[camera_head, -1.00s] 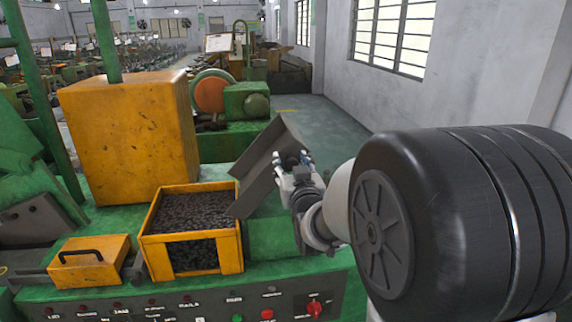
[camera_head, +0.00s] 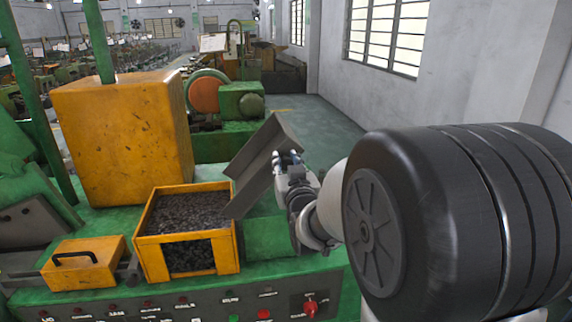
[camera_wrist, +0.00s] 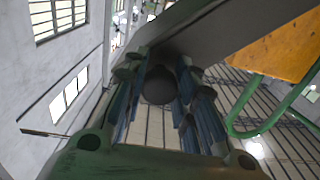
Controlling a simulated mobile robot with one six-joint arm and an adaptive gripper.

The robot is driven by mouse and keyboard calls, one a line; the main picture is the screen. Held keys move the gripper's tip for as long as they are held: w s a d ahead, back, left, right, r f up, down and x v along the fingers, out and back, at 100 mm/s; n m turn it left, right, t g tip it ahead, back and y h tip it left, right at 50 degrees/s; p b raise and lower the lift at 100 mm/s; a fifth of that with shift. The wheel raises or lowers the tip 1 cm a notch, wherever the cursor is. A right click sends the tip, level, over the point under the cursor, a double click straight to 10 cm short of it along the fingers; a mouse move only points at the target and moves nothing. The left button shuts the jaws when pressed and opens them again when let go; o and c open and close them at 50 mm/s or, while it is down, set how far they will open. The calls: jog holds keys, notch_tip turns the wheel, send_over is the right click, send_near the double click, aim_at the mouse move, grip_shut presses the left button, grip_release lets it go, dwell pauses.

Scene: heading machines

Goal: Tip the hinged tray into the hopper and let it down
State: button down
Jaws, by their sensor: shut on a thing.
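The hinged tray (camera_head: 258,165) is a grey metal chute, tilted steeply. Its lower left end is at the right edge of the hopper, and its upper end is raised. The hopper (camera_head: 232,250) is a yellow open box with many small dark pieces inside. My gripper (camera_head: 288,160) is at the right side of the tray. In the wrist view my gripper (camera_wrist: 160,88) is shut on a round dark knob (camera_wrist: 159,86), with the tray's grey underside (camera_wrist: 215,30) beyond it.
A yellow block-shaped housing (camera_head: 125,135) stands behind the hopper. A yellow box with a black handle (camera_head: 85,262) is at the left. A control panel with a red switch (camera_head: 310,307) runs along the front. A grey wall (camera_head: 450,90) is at the right.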

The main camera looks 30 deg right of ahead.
jog(key=shift+d+f, duration=0.1)
jog(key=s+d+f+m+b, duration=0.1)
jog(key=d+f+m+b, duration=0.3)
jog(key=f+b, duration=0.4)
jog(key=s+d+f+m+b, duration=0.1)
jog(key=d+f+m+b, duration=0.4)
jog(key=f+b, duration=0.3)
jog(key=shift+s+m, duration=0.4)
jog(key=shift+d+f, duration=0.1)
jog(key=shift+f, duration=0.15)
jog(key=c, duration=1.3)
grip_release()
jog(key=shift+o, duration=0.3)
jog(key=shift+r, duration=0.1)
